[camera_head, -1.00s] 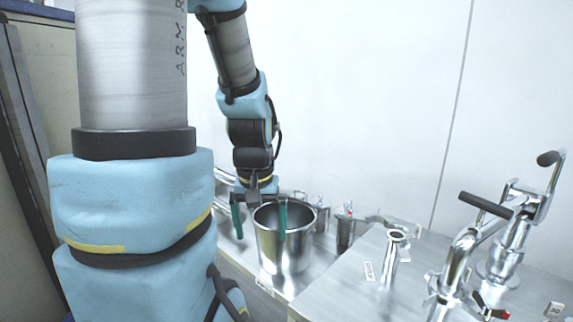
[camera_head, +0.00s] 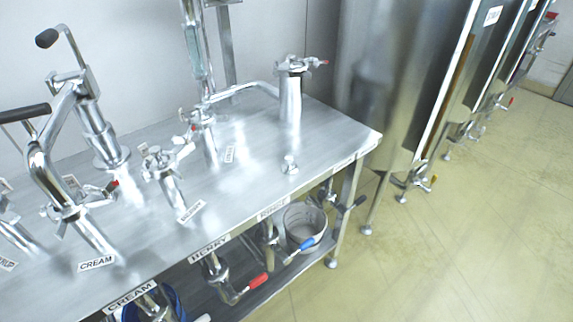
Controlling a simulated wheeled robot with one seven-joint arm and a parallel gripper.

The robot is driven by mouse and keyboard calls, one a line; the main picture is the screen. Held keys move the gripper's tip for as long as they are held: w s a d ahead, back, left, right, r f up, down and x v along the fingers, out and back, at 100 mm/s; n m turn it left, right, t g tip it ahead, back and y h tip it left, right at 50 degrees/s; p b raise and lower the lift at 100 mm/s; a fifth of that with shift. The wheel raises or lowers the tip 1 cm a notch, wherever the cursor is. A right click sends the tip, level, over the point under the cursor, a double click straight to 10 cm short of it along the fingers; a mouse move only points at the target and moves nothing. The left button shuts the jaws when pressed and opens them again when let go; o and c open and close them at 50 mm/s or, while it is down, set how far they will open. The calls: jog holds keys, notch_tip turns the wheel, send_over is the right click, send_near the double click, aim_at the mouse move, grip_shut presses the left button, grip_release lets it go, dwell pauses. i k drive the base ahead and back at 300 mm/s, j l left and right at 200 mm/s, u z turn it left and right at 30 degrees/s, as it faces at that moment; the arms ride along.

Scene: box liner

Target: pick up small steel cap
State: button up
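A small steel cap-like piece (camera_head: 290,165) stands on the bare right part of the steel table (camera_head: 325,135), near its front edge. It is shiny and low, and small in the head view. Several larger steel fittings stand to its left. My gripper and arm are out of the view now, so I cannot see where the gripper is or whether it holds anything.
A tall steel pipe fitting (camera_head: 290,95) stands behind the piece. Curved pipes with black handles (camera_head: 25,113) crowd the left. Below the table are valves with red (camera_head: 258,281) and blue handles and a steel bucket (camera_head: 305,222). Large tanks (camera_head: 400,80) stand right; open floor (camera_head: 450,240) lies in front.

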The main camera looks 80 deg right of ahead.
aim_at(289, 167)
jog(key=k+l+u, duration=0.2)
jog(key=k+l, duration=0.25)
jog(key=k+l+u, duration=0.25)
jog(key=k, duration=0.35)
jog(key=k+l+u, duration=0.2)
jog(key=k+l, duration=0.2)
jog(key=k, duration=0.15)
jog(key=k+l+u, duration=0.2)
jog(key=k, duration=0.35)
jog(key=k+u, duration=0.25)
jog(key=k, duration=0.35)
